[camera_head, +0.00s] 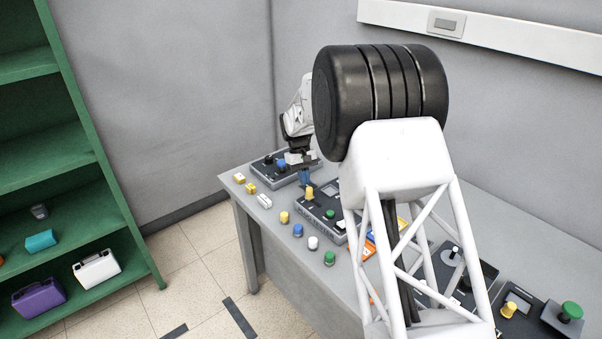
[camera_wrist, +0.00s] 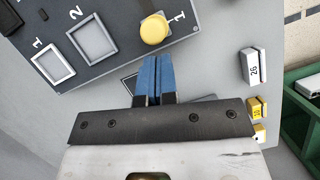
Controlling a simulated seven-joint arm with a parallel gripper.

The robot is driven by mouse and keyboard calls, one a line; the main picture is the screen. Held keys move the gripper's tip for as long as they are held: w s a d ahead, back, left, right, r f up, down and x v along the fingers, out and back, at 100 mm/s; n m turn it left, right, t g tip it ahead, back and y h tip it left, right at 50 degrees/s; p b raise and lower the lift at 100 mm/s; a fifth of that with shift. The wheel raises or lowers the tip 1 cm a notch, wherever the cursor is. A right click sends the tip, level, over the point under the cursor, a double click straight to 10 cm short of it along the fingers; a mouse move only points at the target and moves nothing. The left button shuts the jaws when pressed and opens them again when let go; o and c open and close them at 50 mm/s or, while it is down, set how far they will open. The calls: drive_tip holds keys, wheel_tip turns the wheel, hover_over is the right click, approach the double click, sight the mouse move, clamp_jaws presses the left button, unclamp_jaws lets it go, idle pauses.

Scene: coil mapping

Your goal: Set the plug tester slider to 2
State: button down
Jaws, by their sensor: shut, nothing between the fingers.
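A dark panel (camera_head: 312,209) on the table has a yellow knob (camera_head: 309,194), a small screen and a green knob; I take it for the plug tester. In the wrist view the panel (camera_wrist: 110,55) shows two empty square frames labelled 1 and 2. The yellow knob (camera_wrist: 154,29) sits by another label 1 near the panel's right edge; I cannot tell whether it is the slider's handle. My gripper (camera_wrist: 157,60) has blue fingers, shut and empty, with tips just beside the knob in the picture; contact is unclear. It also shows in the head view (camera_head: 305,180).
Another dark control panel (camera_head: 262,166) lies at the table's far end. Loose coloured pieces, such as a blue one (camera_head: 298,231) and a green one (camera_head: 329,258), line the left edge. More panels (camera_head: 510,302) stand near right. My arm hides the table's middle.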

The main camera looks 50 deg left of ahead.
sight(313, 197)
drive_tip(key=shift+d, duration=0.3)
drive_tip(key=shift+s+d, duration=0.1)
drive_tip(key=shift+d, duration=2.2)
drive_tip(key=shift+w+a, duration=0.25)
drive_tip(key=shift+a, duration=0.55)
drive_tip(key=a+v, duration=0.2)
drive_tip(key=v, duration=0.9)
drive_tip(key=shift+w+f, duration=0.25)
drive_tip(key=shift+f, duration=0.15)
